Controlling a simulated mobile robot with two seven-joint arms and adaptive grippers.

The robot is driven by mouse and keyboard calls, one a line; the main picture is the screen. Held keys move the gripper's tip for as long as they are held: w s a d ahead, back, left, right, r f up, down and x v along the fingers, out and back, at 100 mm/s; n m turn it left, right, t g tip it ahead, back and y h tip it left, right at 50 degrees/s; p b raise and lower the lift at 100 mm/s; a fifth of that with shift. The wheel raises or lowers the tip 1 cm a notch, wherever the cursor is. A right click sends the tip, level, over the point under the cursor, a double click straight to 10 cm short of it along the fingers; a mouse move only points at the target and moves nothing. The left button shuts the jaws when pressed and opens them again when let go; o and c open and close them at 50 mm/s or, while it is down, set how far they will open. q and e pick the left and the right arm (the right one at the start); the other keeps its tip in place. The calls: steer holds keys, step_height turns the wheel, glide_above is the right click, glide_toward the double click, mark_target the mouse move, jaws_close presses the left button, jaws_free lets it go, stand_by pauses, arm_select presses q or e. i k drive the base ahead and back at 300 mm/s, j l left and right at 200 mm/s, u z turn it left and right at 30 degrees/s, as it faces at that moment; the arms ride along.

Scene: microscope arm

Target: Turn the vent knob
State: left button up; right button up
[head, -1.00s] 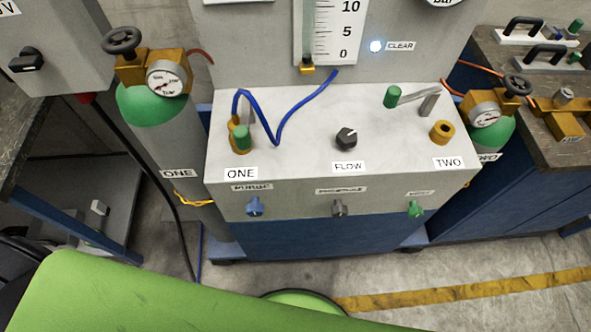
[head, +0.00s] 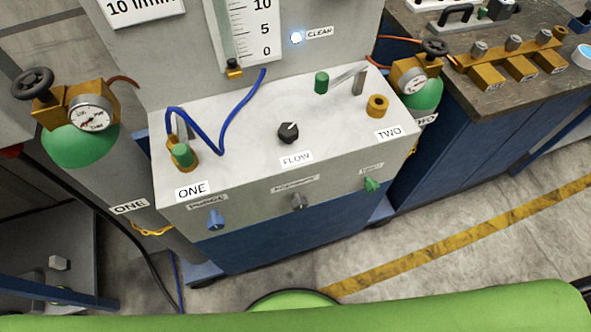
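Three small knobs sit in a row on the front face of the grey panel box (head: 250,205): a blue knob (head: 215,219) on the left, a grey knob (head: 298,201) in the middle and a green knob (head: 371,184) on the right. Each has a small label above it, too blurred to read surely, so I cannot tell for certain which is the vent knob. A black FLOW knob (head: 288,133) with a white mark stands on the sloped top. Neither of my grippers is in view, and nothing touches the knobs.
Gas cylinder ONE (head: 82,145) with a gauge stands left of the box, and cylinder TWO (head: 425,93) stands right. A blue hose (head: 222,135) loops over the top. A dark bench (head: 500,95) is at the right. Floor with a yellow stripe (head: 450,240) is open in front.

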mark_target(371, 187)
steer(key=z, duration=0.95)
